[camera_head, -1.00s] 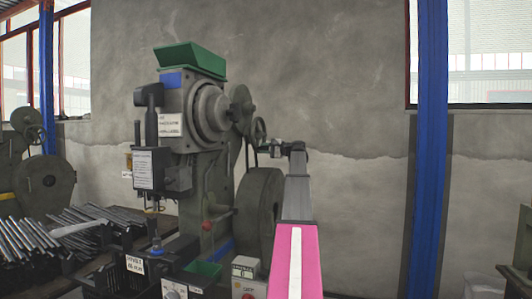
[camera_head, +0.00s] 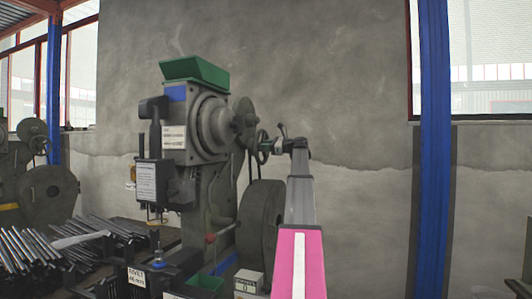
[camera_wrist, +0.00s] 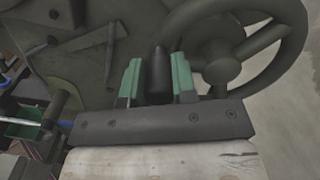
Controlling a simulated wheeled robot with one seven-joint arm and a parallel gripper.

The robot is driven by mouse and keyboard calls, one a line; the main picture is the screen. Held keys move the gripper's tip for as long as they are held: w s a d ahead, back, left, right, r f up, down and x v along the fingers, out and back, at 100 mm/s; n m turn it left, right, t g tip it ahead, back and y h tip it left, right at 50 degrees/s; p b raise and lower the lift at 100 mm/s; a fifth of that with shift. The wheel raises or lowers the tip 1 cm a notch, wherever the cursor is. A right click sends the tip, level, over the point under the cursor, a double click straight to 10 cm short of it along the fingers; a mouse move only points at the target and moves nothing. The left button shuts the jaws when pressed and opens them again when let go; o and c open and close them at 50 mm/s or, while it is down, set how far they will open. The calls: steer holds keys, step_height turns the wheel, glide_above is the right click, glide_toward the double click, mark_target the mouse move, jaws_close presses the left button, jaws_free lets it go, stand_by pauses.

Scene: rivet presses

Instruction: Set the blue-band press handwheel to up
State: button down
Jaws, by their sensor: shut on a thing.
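The blue-band press (camera_head: 174,135) stands left of centre in the head view, with a blue patch (camera_head: 175,93) under its green hopper. Its dark handwheel (camera_head: 263,148) is on the right side, seen nearly edge-on. My gripper (camera_head: 274,147) is at the handwheel. In the wrist view the wheel's hub (camera_wrist: 221,66) and spokes fill the upper right. A dark upright handle knob (camera_wrist: 160,72) stands between the green fingers of my gripper (camera_wrist: 159,80), which are shut on it. Part of the rim is hidden or outside the wrist view.
A big dark flywheel (camera_head: 262,225) stands below the handwheel. A small control box (camera_head: 249,281) is at the press foot. Metal rods (camera_head: 50,248) lie at left, near another machine (camera_head: 40,190). A blue post (camera_head: 434,150) stands at right, with bare wall between.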

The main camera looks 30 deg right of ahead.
mark_target(260, 135)
steer(key=r+m, duration=0.2)
steer(key=m, duration=0.1)
steer(key=d+r+m, duration=0.1)
steer(key=shift+w+r, duration=0.2)
steer(key=shift+w, duration=0.2)
steer(key=shift+w+d+r+m, duration=0.25)
steer(key=shift+r+m, duration=0.25)
steer(key=shift+m, duration=0.45)
steer(key=shift+w+d+r+m, duration=0.25)
steer(key=shift+r+m, duration=0.2)
steer(key=shift+m, duration=0.5)
steer(key=c, duration=0.9)
jaws_free()
steer(key=shift+s+d, duration=0.1)
steer(key=shift+s, duration=0.05)
steer(key=v, duration=1)
steer(key=shift+s+d, duration=0.15)
steer(key=shift+s, duration=0.05)
